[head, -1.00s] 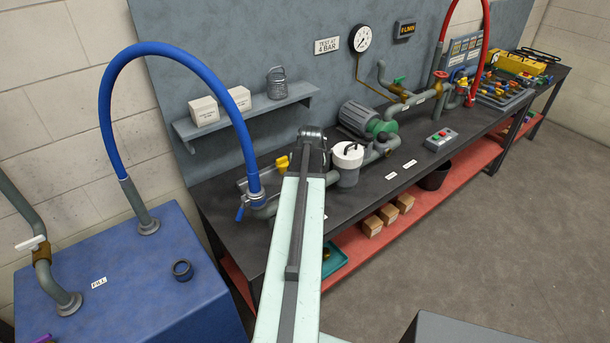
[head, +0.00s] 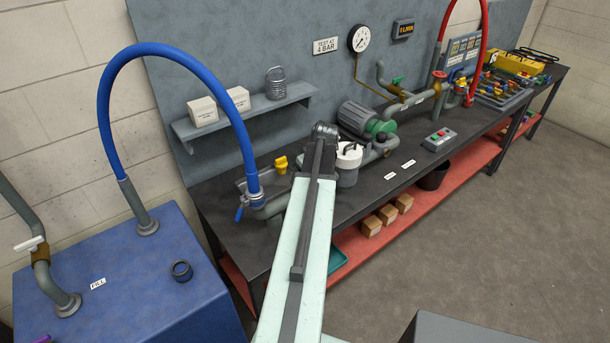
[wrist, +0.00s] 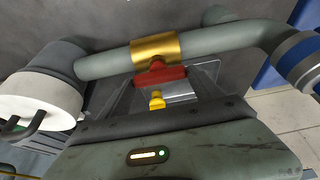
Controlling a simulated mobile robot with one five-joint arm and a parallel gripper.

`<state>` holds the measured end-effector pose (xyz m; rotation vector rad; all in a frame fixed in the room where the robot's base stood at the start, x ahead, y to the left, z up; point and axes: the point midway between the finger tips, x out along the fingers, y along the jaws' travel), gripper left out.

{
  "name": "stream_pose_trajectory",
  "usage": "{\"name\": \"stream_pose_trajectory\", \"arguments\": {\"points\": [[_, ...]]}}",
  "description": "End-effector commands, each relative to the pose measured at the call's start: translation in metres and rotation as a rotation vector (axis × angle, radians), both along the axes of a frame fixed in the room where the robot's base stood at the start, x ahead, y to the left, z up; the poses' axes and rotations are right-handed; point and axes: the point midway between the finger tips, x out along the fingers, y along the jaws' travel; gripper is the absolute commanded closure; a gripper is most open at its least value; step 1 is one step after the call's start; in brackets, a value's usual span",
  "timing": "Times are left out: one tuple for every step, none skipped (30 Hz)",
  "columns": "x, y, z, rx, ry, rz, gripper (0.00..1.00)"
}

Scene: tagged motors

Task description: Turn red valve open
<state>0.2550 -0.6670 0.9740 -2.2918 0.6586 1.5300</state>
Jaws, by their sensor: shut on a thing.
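The red valve handle (wrist: 160,75) shows in the wrist view, under a brass valve body (wrist: 156,48) on a grey-green pipe. My gripper (wrist: 158,92) is at the handle and is shut on it, though its fingertips are hard to make out. The handle lies crosswise, roughly along the pipe. In the head view my arm hides this valve and my gripper's jaws.
A white-capped filter (head: 348,157) and a blue hose (head: 180,62) flank the pipe. A green-ended pump (head: 370,121) stands farther right.

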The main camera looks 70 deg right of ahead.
Motion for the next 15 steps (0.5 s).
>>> {"name": "stream_pose_trajectory", "arguments": {"points": [[-0.0003,0.0002,-0.0002,0.000,0.001,0.004,0.66],[-0.0004,0.0002,-0.0002,0.000,0.001,0.005,0.66],[-0.0004,0.0002,-0.0002,0.000,0.002,0.005,0.66],[-0.0004,0.0002,-0.0002,0.000,0.002,0.005,0.66],[-0.0005,0.0003,-0.0002,0.000,0.002,0.005,0.66],[-0.0004,0.0002,-0.0002,0.000,0.002,0.005,0.66],[-0.0005,0.0003,-0.0002,0.000,0.002,0.005,0.66],[-0.0005,0.0003,-0.0002,0.000,0.002,0.005,0.66],[-0.0005,0.0003,-0.0002,0.000,0.002,0.005,0.66],[-0.0004,0.0004,-0.0002,0.000,0.002,0.005,0.66],[-0.0005,0.0003,-0.0002,-0.001,0.003,0.005,0.17],[-0.0005,0.0003,-0.0002,-0.001,0.003,0.005,0.06],[-0.0005,0.0003,-0.0002,0.000,0.003,0.004,0.04],[-0.0005,0.0003,-0.0002,0.000,0.003,0.004,0.04],[-0.0004,0.0002,-0.0002,0.000,0.003,0.004,0.04]]}}
